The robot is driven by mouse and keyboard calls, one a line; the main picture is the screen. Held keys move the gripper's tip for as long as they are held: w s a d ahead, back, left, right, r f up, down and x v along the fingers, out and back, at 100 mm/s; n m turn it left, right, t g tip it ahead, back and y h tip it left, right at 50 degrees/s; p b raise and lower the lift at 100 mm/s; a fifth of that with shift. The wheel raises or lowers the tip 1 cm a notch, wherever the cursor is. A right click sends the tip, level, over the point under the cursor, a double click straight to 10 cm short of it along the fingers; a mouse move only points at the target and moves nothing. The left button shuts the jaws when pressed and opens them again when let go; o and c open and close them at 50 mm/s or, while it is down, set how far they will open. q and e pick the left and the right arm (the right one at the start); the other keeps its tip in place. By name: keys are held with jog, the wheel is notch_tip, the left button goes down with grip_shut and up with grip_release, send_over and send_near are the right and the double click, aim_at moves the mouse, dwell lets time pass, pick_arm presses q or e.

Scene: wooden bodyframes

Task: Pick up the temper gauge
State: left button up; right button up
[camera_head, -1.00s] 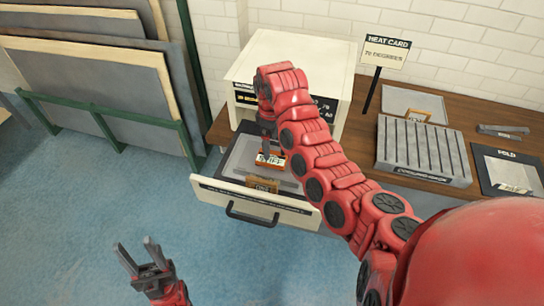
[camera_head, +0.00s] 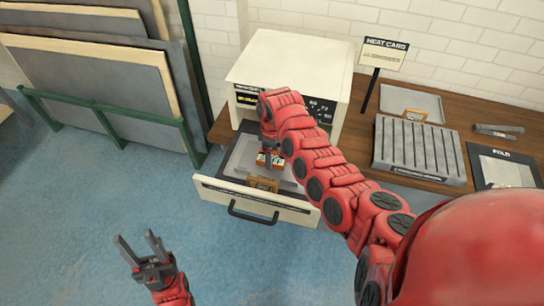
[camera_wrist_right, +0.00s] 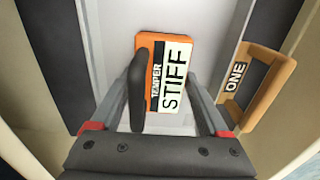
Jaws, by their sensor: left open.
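The temper gauge (camera_wrist_right: 170,75), an orange block with a white face reading TEMPER STIFF, lies in the open drawer (camera_head: 225,190). It also shows in the head view (camera_head: 277,161), partly hidden by my right gripper. My right gripper (camera_wrist_right: 166,85) is directly above the gauge, with its fingers apart toward the gauge's two sides. The left-hand finger overlaps the gauge's orange edge; I cannot tell whether either finger touches it. My left gripper (camera_head: 141,244) is open and empty over the blue floor, away from the drawer.
A wooden bracket marked ONE (camera_wrist_right: 255,90) stands close to the right of the gauge. The cream cabinet (camera_head: 290,62) is behind the drawer. The bench holds a grey slotted rack (camera_head: 420,150), a HEAT CARD sign (camera_head: 384,53), a tray and a stapler-like tool.

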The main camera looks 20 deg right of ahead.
grip_shut()
